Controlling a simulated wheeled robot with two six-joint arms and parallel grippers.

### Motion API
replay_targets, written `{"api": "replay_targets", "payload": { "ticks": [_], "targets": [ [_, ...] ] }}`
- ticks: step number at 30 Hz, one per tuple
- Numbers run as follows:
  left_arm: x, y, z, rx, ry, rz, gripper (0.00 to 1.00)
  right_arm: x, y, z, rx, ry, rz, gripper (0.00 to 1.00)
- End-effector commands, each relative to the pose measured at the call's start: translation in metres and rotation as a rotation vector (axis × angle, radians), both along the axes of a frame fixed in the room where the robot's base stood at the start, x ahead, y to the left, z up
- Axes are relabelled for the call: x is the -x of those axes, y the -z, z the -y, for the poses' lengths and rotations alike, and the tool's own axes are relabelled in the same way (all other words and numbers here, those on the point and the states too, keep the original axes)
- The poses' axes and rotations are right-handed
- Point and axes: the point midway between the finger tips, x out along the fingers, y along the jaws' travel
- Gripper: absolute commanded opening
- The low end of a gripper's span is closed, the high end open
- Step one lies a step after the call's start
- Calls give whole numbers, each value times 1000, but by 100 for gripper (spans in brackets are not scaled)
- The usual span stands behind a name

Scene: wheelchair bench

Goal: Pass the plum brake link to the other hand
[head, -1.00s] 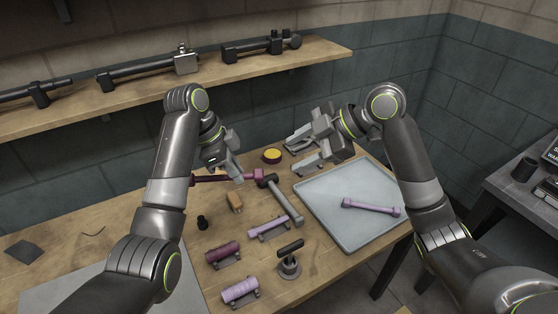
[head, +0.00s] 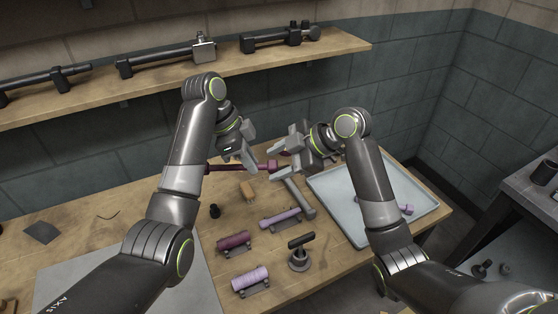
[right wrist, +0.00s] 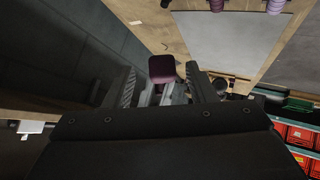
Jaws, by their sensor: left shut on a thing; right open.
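The plum brake link (head: 222,168) is a dark purple rod with a block at its right end. My left gripper (head: 247,160) is shut on it near that end and holds it level above the bench. My right gripper (head: 280,160) is open and empty, its fingers close to the end block on the right. In the right wrist view the block (right wrist: 162,68) shows ahead, between the open fingers of my right gripper (right wrist: 162,88). I cannot tell whether they touch it.
A grey hammer-like tool (head: 298,200) lies below the grippers. A pale tray (head: 350,215) holds a lilac link (head: 406,209), partly behind my right arm. Lilac (head: 280,218) and plum (head: 234,241) parts sit on holders, beside a black-handled stand (head: 299,256).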

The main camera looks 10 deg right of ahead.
Motion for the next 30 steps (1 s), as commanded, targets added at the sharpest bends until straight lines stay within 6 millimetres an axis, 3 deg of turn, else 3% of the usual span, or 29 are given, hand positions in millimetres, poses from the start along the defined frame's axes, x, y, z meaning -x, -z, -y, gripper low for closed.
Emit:
{"api": "replay_targets", "payload": {
  "ticks": [3, 14, 15, 20, 30],
  "targets": [
    [0, 0, 0, 0, 0, 0, 0, 0, 0, 0, 0, 0, 0, 48],
    [1, 0, 0, 0, 2, -1, 0, 0, -1, 0, 1, 2, 1, 1],
    [1, 0, 0, 0, 2, -2, 17, 0, -1, 0, 0, 2, 2, 0],
    [0, 0, 0, 0, 2, -1, 38, 0, -1, 0, 0, 1, 1, 0],
    [-3, -7, 1, -1, 4, 26, 38, 0, -1, 0, -1, 0, 1, 0]
  ]
}}
